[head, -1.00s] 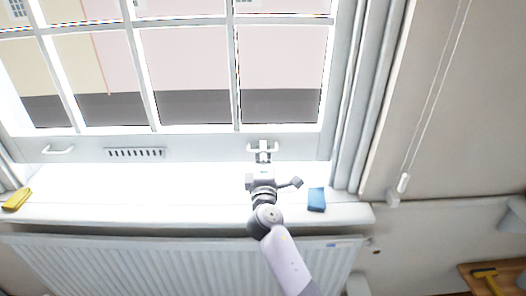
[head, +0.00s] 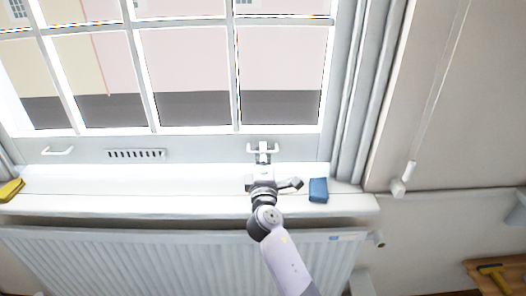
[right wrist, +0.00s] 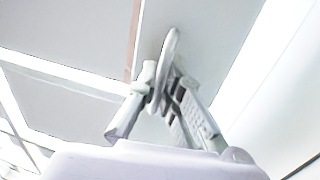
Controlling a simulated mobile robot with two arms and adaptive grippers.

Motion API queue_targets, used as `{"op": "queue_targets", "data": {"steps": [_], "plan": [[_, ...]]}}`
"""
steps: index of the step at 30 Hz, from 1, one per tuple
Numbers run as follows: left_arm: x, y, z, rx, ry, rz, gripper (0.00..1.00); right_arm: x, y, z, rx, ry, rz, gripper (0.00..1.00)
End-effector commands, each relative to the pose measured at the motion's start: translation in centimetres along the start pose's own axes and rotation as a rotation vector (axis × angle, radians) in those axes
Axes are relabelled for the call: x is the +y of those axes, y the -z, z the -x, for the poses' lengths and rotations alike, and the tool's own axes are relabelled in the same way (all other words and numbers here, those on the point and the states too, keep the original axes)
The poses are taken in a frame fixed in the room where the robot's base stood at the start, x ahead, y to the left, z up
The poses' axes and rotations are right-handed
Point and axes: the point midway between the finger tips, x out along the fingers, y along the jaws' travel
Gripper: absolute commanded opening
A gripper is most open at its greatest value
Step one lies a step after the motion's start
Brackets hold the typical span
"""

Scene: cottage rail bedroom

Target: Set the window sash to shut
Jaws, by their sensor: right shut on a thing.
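The white window sash (head: 206,147) fills the upper left of the head view, with several panes and a bottom rail. The rail stands low, just above the sill (head: 120,190) in the picture; I cannot tell whether a gap is left. The rail has a left handle (head: 57,151), a slotted vent (head: 136,154) and a right handle (head: 276,148). My right gripper (head: 263,152) is shut on the right handle. The right wrist view shows my gripper's fingers (right wrist: 163,95) closed around this pale handle (right wrist: 170,45). My left gripper is not in view.
On the sill lie a blue block (head: 318,190), just right of my right arm, and a yellow object (head: 11,189) at far left. A ribbed radiator (head: 130,260) is below. A cord with a pull (head: 410,172) hangs at right; a hammer-like tool (head: 493,275) lies lower right.

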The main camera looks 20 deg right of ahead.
Motion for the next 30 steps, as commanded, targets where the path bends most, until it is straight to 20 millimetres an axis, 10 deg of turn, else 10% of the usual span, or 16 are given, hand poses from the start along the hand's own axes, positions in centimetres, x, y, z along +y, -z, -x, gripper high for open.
{"op": "queue_targets", "data": {"steps": [6, 17, 30], "plan": [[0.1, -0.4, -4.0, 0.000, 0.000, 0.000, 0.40, -4.5, 0.0, 0.8, 0.000, 0.014, 0.003, 0.00], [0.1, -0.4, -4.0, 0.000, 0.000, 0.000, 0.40, -4.7, 0.0, 0.8, 0.000, 0.016, 0.003, 0.00], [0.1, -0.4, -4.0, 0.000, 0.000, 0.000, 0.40, -4.2, 0.0, 0.8, 0.000, 0.008, 0.002, 0.28]]}}
